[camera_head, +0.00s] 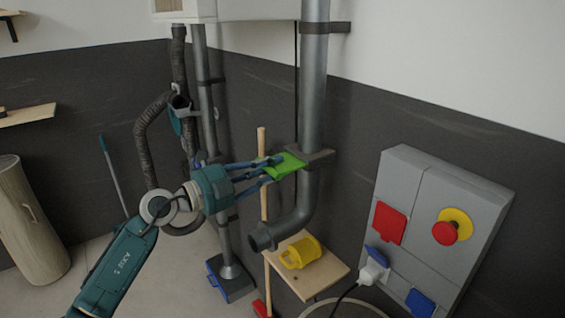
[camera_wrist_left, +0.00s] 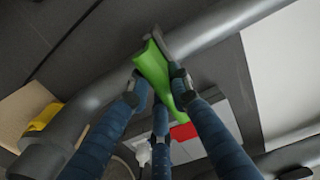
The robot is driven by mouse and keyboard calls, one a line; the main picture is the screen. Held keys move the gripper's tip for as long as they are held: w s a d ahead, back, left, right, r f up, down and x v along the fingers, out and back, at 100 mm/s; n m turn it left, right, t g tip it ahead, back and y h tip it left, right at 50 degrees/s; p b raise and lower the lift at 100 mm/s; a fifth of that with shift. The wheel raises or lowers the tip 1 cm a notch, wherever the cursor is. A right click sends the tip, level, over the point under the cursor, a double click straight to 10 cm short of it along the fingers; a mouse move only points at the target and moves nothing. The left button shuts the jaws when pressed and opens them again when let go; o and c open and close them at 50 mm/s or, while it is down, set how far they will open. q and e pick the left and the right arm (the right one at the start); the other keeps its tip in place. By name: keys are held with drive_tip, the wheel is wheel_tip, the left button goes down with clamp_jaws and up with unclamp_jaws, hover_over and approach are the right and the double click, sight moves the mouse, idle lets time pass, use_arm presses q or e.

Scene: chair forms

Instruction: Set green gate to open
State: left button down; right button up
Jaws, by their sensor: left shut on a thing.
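The green gate (camera_head: 287,165) is a flat green plate at the side of a vertical grey pipe (camera_head: 314,85), next to a dark collar (camera_head: 318,158). My left gripper (camera_head: 272,169) comes in from the left and is shut on the gate's outer part. In the left wrist view the green gate (camera_wrist_left: 153,70) shows between the fingers of my left gripper (camera_wrist_left: 157,86), beside the pipe (camera_wrist_left: 215,35). The fingers hide part of the gate. My right gripper is not in view.
A grey wall box with a red emergency button (camera_head: 446,232) stands at the right. A wooden stick (camera_head: 263,200) and a flexible hose (camera_head: 142,140) stand near my left arm.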

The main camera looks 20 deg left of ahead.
use_arm(q)
drive_tip(key=shift+f+v, duration=0.2)
drive_tip(key=shift+v, duration=0.85)
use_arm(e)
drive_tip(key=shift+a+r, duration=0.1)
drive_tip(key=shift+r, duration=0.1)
use_arm(q)
drive_tip(key=c, duration=1.6)
unclamp_jaws()
drive_tip(key=shift+o, duration=0.2)
drive_tip(key=shift+s+a+r, duration=0.15)
drive_tip(key=shift+s+a, duration=0.25)
drive_tip(key=v, duration=1.2)
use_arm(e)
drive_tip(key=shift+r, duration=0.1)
use_arm(q)
drive_tip(key=shift+a, duration=0.1)
